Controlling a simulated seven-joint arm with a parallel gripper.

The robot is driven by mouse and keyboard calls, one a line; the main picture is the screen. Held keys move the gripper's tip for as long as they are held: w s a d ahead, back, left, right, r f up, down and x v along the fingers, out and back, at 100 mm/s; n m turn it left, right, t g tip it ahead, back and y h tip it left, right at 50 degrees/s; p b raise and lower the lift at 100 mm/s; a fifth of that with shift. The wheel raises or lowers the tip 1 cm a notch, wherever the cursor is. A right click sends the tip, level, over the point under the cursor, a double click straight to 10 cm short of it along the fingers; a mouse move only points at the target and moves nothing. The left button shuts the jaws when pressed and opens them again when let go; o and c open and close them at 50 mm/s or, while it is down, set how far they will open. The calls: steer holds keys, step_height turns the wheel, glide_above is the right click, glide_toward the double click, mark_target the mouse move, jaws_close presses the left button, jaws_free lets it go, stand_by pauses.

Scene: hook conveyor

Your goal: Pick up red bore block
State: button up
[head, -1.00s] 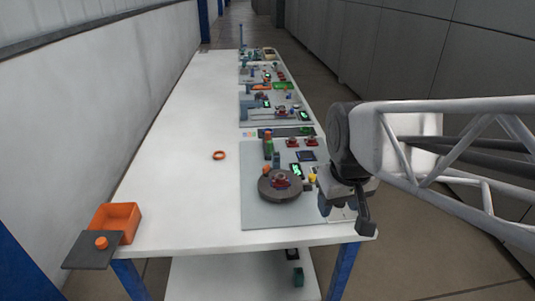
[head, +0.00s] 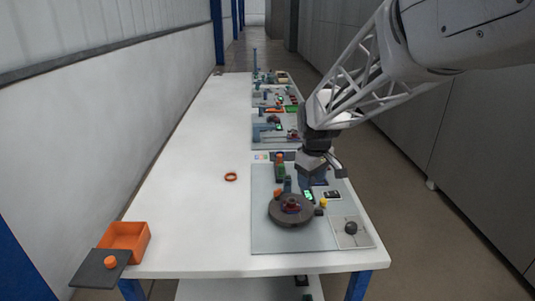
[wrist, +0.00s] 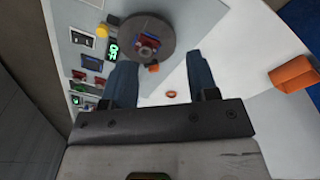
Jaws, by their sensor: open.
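The red bore block (head: 291,203) sits on a dark round turntable (head: 277,213) on the nearest grey panel. In the wrist view, the red block (wrist: 148,46) shows near the middle of the turntable (wrist: 132,34), with a lighter part on it. My gripper (head: 312,182) hangs above the panel, behind and to the right of the turntable in the head view. In the wrist view, its two blue fingers (wrist: 161,76) are spread wide with nothing between them. The block lies beyond the fingertips, apart from them.
An orange piece (wrist: 154,68) is by the turntable's rim. A yellow button (head: 323,202), a lit green display (head: 308,196) and a dark knob (head: 351,228) are on the panel. An orange ring (head: 231,177) and orange bin (head: 124,240) are left, with bare white table between.

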mark_target(292, 198)
steer(key=w+a+f+n+g, duration=0.1)
steer(key=w+f+n, duration=0.3)
steer(key=w+f, duration=0.8)
steer(key=w+a, duration=0.1)
steer(key=w, duration=0.3)
steer(key=shift+w+a+f, duration=0.2)
steer(key=shift+a, duration=0.2)
steer(key=shift+f, duration=0.1)
steer(key=shift+f, duration=1.2)
steer(key=shift+f, duration=0.1)
steer(key=shift+s+d+f, duration=0.1)
steer(key=shift+d+f, duration=0.05)
steer(key=shift+f, duration=1.1)
steer(key=shift+d+f, duration=0.1)
steer(key=shift+f, duration=1.15)
steer(key=shift+r, duration=0.1)
steer(key=c, duration=0.9)
